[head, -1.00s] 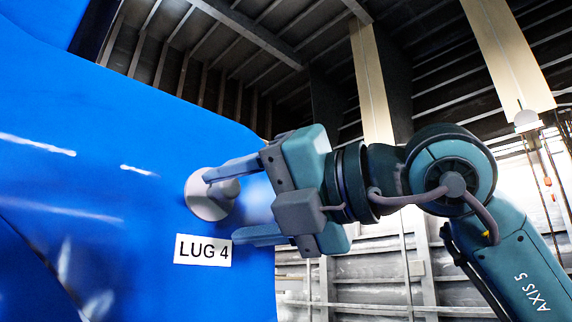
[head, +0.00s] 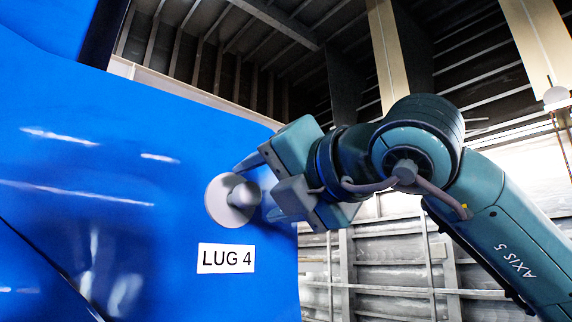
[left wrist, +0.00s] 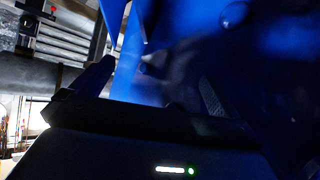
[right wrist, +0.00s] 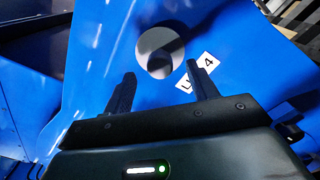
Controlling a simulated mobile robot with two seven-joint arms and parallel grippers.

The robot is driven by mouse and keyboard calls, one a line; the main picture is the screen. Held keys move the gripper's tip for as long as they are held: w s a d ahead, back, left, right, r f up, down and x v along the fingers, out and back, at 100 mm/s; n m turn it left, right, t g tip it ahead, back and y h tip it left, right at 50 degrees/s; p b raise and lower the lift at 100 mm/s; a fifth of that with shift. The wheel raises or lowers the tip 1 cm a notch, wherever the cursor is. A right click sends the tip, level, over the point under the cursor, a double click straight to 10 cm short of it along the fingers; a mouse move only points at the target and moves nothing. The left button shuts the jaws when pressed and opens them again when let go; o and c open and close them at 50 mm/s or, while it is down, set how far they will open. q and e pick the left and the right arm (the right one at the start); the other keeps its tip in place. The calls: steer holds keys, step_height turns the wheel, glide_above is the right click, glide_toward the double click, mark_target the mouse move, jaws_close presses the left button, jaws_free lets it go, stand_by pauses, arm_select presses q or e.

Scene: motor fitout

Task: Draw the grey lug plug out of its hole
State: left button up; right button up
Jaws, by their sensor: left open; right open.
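The grey lug plug (head: 222,203), a round disc with a stubby knob, sits in the blue housing above the "LUG 4" label (head: 226,258). My right gripper (head: 260,188) is open at the plug's right side, its upper finger partly behind the knob. In the right wrist view the plug (right wrist: 152,42) lies just beyond and between the open fingertips (right wrist: 157,70). Its knob is in shadow, and I cannot tell whether the fingers touch it. My left gripper (left wrist: 150,85) is open and empty in its dark wrist view, facing blue surfaces; it is out of the head view.
The blue motor housing (head: 110,170) fills the left of the head view, with its edge just right of the plug. Open hall space with wall panels (head: 390,270) lies beyond. In the left wrist view, grey pipes (left wrist: 35,75) run at the left.

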mark_target(252, 194)
steer(key=x, duration=0.3)
steer(key=shift+w, duration=0.1)
steer(key=shift+x, duration=1)
steer(key=shift+c, duration=0.2)
steer(key=c, duration=1.2)
steer(key=shift+o, duration=0.2)
